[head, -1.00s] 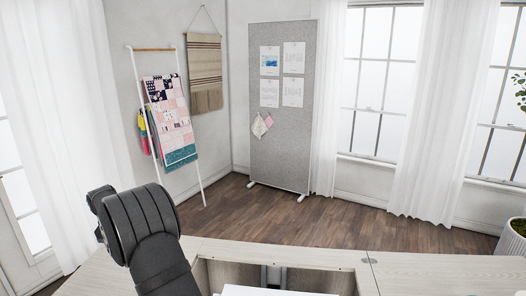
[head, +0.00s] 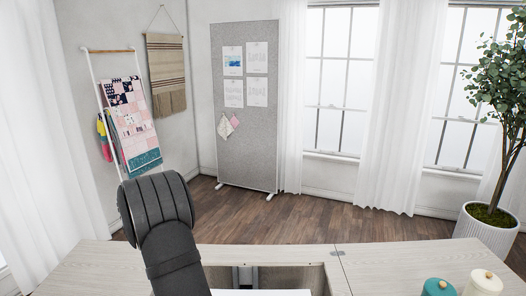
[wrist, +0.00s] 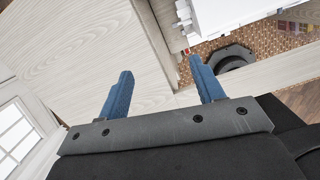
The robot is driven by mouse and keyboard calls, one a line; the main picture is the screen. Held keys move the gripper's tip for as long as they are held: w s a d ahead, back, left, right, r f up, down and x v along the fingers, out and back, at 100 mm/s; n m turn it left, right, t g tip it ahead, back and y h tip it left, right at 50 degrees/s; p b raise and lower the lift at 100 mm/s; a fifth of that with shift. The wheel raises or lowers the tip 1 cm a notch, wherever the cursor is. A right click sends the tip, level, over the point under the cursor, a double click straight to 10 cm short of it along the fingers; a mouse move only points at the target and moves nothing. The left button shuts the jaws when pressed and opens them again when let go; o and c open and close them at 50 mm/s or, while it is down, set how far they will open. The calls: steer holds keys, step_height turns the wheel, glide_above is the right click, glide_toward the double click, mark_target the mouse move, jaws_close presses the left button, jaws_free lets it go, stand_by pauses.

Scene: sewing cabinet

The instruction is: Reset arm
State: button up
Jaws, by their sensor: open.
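My gripper (wrist: 161,66) shows in the wrist view with its two blue fingers wide apart and nothing between them. Behind the fingers, pale wood surfaces of the sewing cabinet (wrist: 75,50) fill the left and middle of the wrist view. In the head view a dark link of my arm rises at the lower left, in front of the pale cabinet top (head: 85,262). My gripper itself does not show in the head view.
A teal-lidded jar (head: 438,287) and a cream-lidded jar (head: 484,283) stand on the cabinet top at the lower right. A recess (head: 285,278) opens in its middle. Beyond are a grey pinboard (head: 245,150), a quilt ladder and a potted plant (head: 488,230).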

steer(key=w+d+m, duration=0.2)
steer(key=w+d, duration=0.1)
steer(key=d, duration=1)
steer(key=w+d+m, duration=0.2)
steer(key=w+d, duration=0.1)
steer(key=d, duration=1)
steer(key=shift+w+d+m+h, duration=0.25)
steer(key=shift+w+m+h, duration=0.15)
